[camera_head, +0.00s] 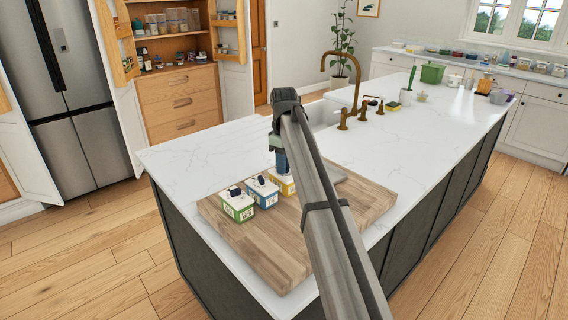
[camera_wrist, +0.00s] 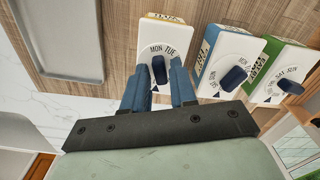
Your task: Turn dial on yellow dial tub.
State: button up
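The yellow dial tub (camera_head: 286,186) stands on the wooden board, at the right end of a row of three tubs. In the wrist view its white lid (camera_wrist: 170,34) shows day letters, "MON TUE", and a dark blue dial (camera_wrist: 159,69). My gripper (camera_wrist: 160,75) is over this tub with its two blue fingers apart, one on each side of the dial. Gaps appear between dial and fingers; contact is not clear. In the head view my gripper (camera_head: 282,162) and arm partly hide the tub.
A blue tub (camera_head: 262,191) and a green tub (camera_head: 237,204) with similar dials stand close beside it. A grey tray (camera_wrist: 68,40) lies on the board (camera_head: 275,254). The white island top (camera_head: 205,155) is mostly clear, with a brass tap (camera_head: 350,70) farther back.

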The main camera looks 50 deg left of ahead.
grip_shut()
jog(key=shift+m, duration=0.3)
jog(key=m, duration=0.3)
jog(key=shift+m, duration=2.5)
jog(key=shift+o, duration=1.5)
grip_release()
